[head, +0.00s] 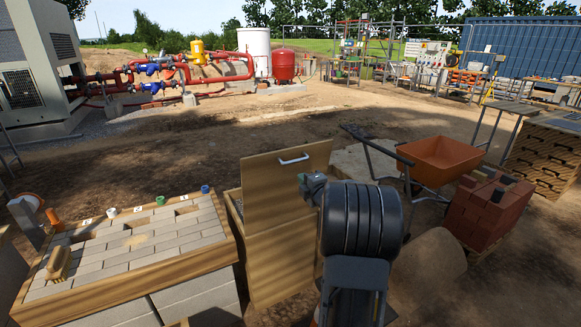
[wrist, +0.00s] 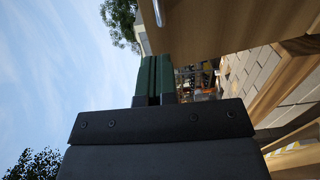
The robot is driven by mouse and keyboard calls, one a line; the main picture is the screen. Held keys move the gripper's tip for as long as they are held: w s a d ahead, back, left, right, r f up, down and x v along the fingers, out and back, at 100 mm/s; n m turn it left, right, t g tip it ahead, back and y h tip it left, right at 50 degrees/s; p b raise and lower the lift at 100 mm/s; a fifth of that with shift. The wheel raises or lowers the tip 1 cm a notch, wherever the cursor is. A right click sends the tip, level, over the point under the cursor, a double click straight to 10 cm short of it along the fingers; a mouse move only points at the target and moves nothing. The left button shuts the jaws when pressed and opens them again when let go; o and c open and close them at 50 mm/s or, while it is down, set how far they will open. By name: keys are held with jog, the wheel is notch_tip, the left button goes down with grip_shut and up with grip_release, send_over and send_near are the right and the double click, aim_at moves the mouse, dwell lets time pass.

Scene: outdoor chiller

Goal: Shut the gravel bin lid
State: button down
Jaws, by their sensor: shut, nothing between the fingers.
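The gravel bin (head: 273,272) is a wooden box at the lower middle of the head view. Its lid (head: 268,195) stands raised, nearly upright, with a pale bar handle (head: 294,159) near its top edge. A strip of the bin's inside shows left of the lid. My gripper (wrist: 155,62) has its green fingers together and empty in the wrist view. The lid (wrist: 235,22) and its handle (wrist: 158,12) show there just beyond the fingertips, apart from them. In the head view my arm covers the bin's right side, and the fingertips are not clear.
A paver-topped bench (head: 130,245) with a wooden edge stands left of the bin. An orange wheelbarrow (head: 437,160) and a red brick stack (head: 490,210) stand to the right. Open dirt ground (head: 190,150) lies behind the bin.

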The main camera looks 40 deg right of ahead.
aim_at(287, 164)
jog(key=w, duration=0.3)
jog(key=w+d+p, duration=0.1)
jog(key=w, duration=0.2)
jog(key=w+p, duration=0.1)
jog(key=w, duration=0.3)
jog(key=shift+d+f, duration=0.15)
jog(key=shift+d, duration=0.1)
